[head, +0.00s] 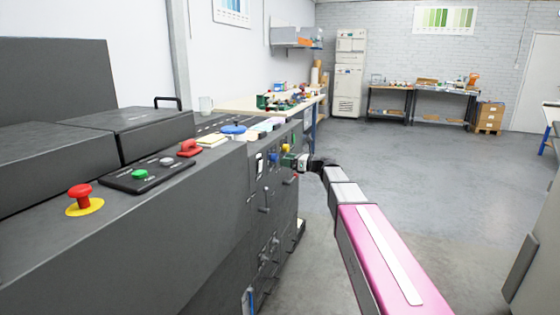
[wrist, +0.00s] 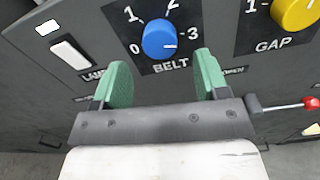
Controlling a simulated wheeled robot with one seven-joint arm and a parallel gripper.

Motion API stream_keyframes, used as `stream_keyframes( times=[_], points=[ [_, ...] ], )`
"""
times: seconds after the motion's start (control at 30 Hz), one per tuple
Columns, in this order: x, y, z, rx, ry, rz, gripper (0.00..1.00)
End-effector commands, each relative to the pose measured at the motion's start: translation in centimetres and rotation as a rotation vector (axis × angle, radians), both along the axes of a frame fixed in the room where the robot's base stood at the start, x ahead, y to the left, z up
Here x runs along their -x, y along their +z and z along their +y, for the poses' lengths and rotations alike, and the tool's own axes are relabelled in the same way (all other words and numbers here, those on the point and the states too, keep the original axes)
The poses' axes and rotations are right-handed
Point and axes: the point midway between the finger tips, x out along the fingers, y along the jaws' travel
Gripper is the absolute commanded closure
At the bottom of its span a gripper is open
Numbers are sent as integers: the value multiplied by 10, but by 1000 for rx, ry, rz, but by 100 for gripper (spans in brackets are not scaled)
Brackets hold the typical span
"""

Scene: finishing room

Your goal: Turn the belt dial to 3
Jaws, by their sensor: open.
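The blue belt dial (wrist: 159,39) is on a black plate marked 0, 1, 2 and 3, with the word BELT below it. A pale mark on its face lies to the right, roughly toward the 3 side; its exact setting is hard to read. My gripper (wrist: 164,70) is open, its two green fingers below and to either side of the dial, with nothing between them. In the head view, my gripper (head: 293,161) is at the machine's front panel, close to the small blue dial (head: 271,156).
The yellow gap dial (wrist: 295,12) is to the right of the belt dial. A red-tipped lever (wrist: 312,103) sticks out right of my gripper. A white rocker switch (wrist: 70,54) is at left. The floor (head: 400,150) beside the machine is clear.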

Motion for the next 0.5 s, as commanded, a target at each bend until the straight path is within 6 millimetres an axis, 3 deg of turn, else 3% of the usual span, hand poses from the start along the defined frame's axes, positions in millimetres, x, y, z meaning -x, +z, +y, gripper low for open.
stream_keyframes(
  times=[0.2,0.5],
  points=[
    [14,-1,-39,0,-3,0,33],
    [21,-1,-60,1,-1,0,33]
  ],
)
